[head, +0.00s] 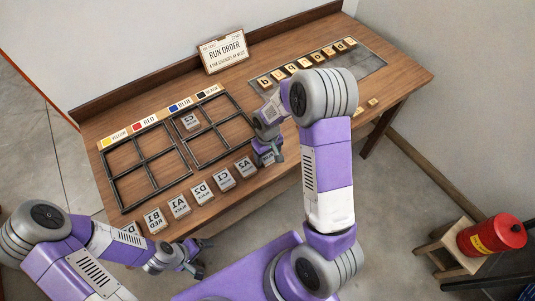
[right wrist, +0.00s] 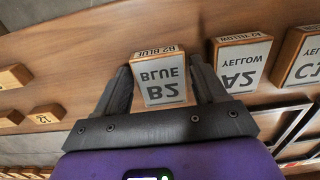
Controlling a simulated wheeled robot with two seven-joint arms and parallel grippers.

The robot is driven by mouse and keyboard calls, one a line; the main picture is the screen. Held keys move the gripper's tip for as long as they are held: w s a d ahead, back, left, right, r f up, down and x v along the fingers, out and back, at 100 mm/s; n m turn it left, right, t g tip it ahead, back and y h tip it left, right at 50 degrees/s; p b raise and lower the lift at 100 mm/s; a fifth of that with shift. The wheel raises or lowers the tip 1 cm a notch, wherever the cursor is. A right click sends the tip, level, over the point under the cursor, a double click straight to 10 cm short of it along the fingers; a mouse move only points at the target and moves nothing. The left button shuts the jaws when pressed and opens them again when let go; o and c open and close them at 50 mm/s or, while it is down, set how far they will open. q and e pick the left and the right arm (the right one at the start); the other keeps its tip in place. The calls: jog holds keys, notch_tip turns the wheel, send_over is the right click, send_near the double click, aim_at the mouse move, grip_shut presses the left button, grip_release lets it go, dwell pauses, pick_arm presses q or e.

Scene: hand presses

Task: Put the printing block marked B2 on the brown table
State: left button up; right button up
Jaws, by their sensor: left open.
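The B2 BLUE block (right wrist: 160,78) has a wooden body and a pale grey top with dark letters. My right gripper (right wrist: 161,72) has a finger against each side of it. In the head view the right gripper (head: 268,150) is at the right end of the front row of blocks, partly hiding B2 (head: 267,158). I cannot tell whether B2 still touches the wood below. The brown table (head: 245,115) is the long wooden one under the blocks. My left gripper (head: 190,265) is open and empty, in front of the table's near edge.
The A2 YELLOW block (right wrist: 242,62) stands close beside B2, with C1 (right wrist: 303,55) beyond it. Two black grids (head: 150,165) lie behind the row, one holding a C2 block (head: 189,121). Small letter tiles (head: 305,63) and a RUN ORDER sign (head: 225,53) are at the back.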

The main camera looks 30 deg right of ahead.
aim_at(268, 157)
jog(key=shift+o, duration=0.9)
jog(key=shift+r, duration=0.2)
notch_tip(268, 157, up, 12)
jog(key=p, duration=0.2)
jog(key=shift+p, duration=0.3)
